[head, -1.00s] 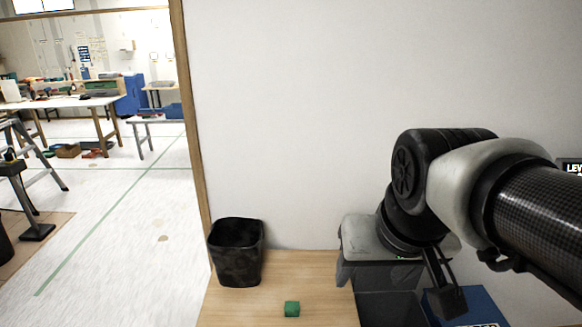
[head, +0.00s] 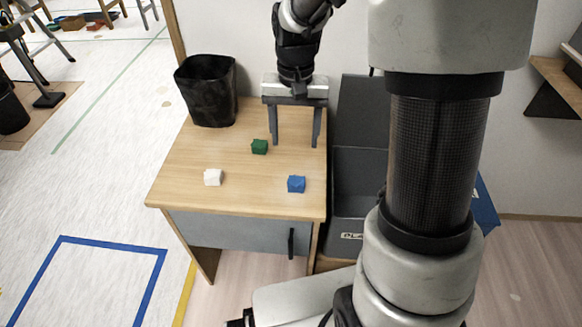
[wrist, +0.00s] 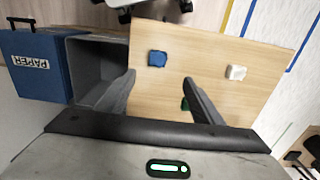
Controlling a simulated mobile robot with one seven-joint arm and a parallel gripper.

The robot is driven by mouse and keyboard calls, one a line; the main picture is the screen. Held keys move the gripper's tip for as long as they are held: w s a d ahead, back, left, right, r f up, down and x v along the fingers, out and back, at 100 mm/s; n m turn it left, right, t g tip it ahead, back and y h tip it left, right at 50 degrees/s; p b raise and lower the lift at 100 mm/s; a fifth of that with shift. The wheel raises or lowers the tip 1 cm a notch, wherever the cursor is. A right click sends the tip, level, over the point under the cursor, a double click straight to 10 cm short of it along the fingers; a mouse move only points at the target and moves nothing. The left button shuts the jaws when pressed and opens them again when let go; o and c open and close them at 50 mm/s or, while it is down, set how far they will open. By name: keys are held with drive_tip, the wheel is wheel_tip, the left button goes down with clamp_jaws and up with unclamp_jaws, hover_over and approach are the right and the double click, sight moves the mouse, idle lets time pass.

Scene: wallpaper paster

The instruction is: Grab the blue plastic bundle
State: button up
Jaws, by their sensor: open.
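The blue plastic bundle (head: 296,184) is a small blue block on the wooden table (head: 180,165), close to its front right edge. It also shows in the wrist view (wrist: 157,59), beyond my fingertips and roughly between their lines. My gripper (head: 295,143) is open and empty, fingers pointing down over the back right part of the table. It is behind the blue bundle in the head view and apart from it. In the wrist view my two fingers (wrist: 160,77) are spread wide.
A green block (head: 259,147) lies just left of my gripper and a white block (head: 213,177) lies front left. A black bin (head: 207,90) stands at the back left corner. A grey open box (head: 352,160) stands right of the table, near a blue box (wrist: 35,66).

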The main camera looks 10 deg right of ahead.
drive_tip(key=b, duration=0.2)
hover_over(296, 181)
drive_tip(key=f, duration=1)
drive_tip(key=shift+s+a+f, duration=0.1)
drive_tip(key=shift+a+f, duration=0.15)
drive_tip(key=shift+f, duration=0.1)
drive_tip(key=shift+d+f+b, duration=0.15)
drive_tip(key=shift+f+b, duration=0.25)
drive_tip(key=shift+f, duration=1)
drive_tip(key=shift+d+f+b, duration=0.15)
drive_tip(key=shift+f+b, duration=0.2)
drive_tip(key=shift+f, duration=1)
drive_tip(key=shift+c, duration=0.2)
drive_tip(key=shift+r, duration=0.1)
drive_tip(key=c, duration=1.1)
